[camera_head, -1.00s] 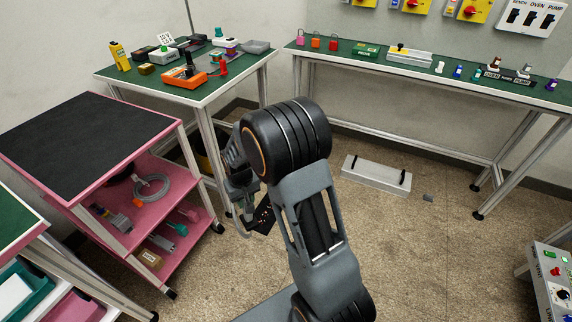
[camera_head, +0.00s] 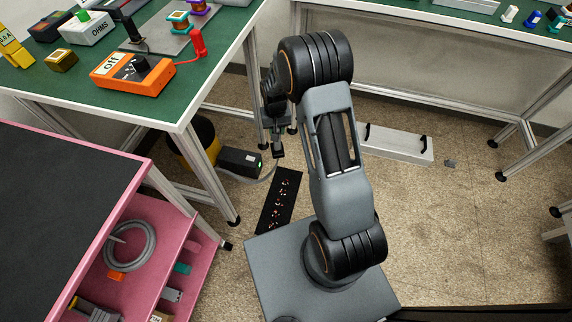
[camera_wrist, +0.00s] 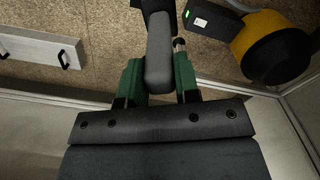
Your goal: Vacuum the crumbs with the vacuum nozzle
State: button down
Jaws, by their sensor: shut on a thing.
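My gripper (camera_wrist: 158,80) is shut on the vacuum nozzle (camera_wrist: 158,62), a dark grey handle between two green fingers in the wrist view. In the head view my gripper (camera_head: 276,125) is partly hidden by my arm, and the nozzle's lower end cannot be made out clearly. The crumbs (camera_head: 281,200) are small reddish and pale bits scattered on a black mat (camera_head: 267,221) on the floor. The mat lies left of my arm, nearer the camera than my gripper; the nozzle appears apart from the crumbs.
A yellow and black vacuum body (camera_head: 206,131) stands under the green bench (camera_head: 190,98). A black box (camera_head: 240,162) with a green light is beside it, with a grey hose. A pink cart (camera_head: 150,170) is at left. A pale box (camera_head: 398,143) lies on the floor at right.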

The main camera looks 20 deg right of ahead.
jog(key=w+d+f+m+b, duration=0.1)
jog(key=f+b, duration=0.3)
jog(key=f, duration=0.8)
jog(key=w+d+f+m+b, duration=0.2)
jog(key=f+b, duration=0.3)
jog(key=f, duration=0.7)
jog(key=w+d+f+m+b, duration=0.2)
jog(key=d+f+b, duration=0.1)
jog(key=f, duration=0.8)
jog(key=shift+w+f+b, duration=0.4)
jog(key=shift+b, duration=0.3)
